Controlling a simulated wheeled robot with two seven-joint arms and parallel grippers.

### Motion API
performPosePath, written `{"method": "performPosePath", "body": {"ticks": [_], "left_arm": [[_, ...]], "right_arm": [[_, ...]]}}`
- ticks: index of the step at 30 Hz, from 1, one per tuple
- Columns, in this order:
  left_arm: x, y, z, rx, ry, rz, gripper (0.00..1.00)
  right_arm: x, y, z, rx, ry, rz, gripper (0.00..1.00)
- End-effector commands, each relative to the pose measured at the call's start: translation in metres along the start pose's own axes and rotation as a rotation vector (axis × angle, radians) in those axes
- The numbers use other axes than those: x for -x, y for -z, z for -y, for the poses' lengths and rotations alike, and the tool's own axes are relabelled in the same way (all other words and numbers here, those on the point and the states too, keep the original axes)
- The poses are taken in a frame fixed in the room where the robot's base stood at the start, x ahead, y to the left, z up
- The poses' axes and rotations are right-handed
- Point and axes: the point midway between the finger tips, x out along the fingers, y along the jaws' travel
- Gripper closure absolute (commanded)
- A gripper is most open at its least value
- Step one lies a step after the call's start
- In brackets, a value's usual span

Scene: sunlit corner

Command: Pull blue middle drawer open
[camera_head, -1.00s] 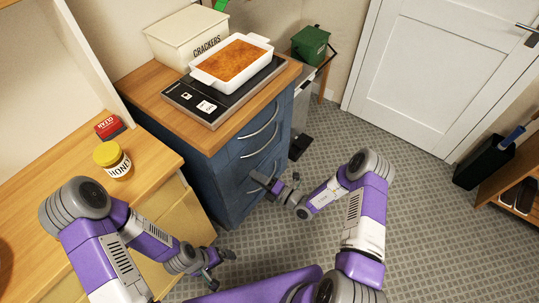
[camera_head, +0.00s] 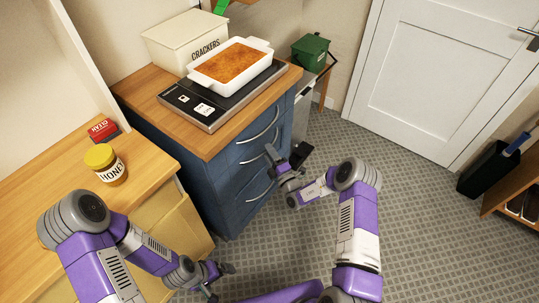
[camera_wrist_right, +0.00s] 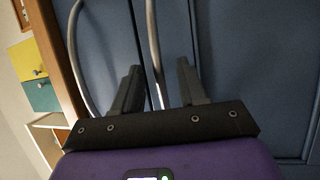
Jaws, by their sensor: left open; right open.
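The blue cabinet (camera_head: 222,195) has stacked drawers with curved metal handles, and the drawer fronts look closed. The middle drawer's handle (camera_head: 256,153) is partly behind my right gripper (camera_head: 273,158) in the head view. In the right wrist view, my right gripper (camera_wrist_right: 160,75) is open, with the middle handle (camera_wrist_right: 153,45) running between its fingertips. I cannot tell whether either finger touches it. The top handle (camera_wrist_right: 74,50) passes to the left of the fingers. My left gripper (camera_head: 220,282) is open and empty, low in front of the wooden counter.
A white dish (camera_head: 231,66) of baked food stands on the black cooktop (camera_head: 223,98) above the drawers, beside a crackers box (camera_head: 185,40). A honey jar (camera_head: 106,165) stands on the left counter (camera_head: 60,190).

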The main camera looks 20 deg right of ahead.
Motion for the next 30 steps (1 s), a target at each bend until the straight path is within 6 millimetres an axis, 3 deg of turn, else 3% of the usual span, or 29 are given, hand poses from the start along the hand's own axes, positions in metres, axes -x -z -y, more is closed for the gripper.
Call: {"method": "performPosePath", "body": {"ticks": [5, 14, 30], "left_arm": [[0.0, 0.0, 0.0, 0.0, 0.0, 0.0, 0.0], [0.0, 0.0, 0.0, 0.0, 0.0, 0.0, 0.0], [0.005, 0.0, -0.002, 0.0, 0.0, 0.0, 0.0]], "right_arm": [[0.0, 0.0, 0.0, 0.0, 0.0, 0.0, 0.58], [0.0, 0.0, 0.0, 0.0, 0.001, -0.001, 1.0], [0.01, -0.002, -0.002, -0.002, 0.003, -0.006, 1.0]]}}
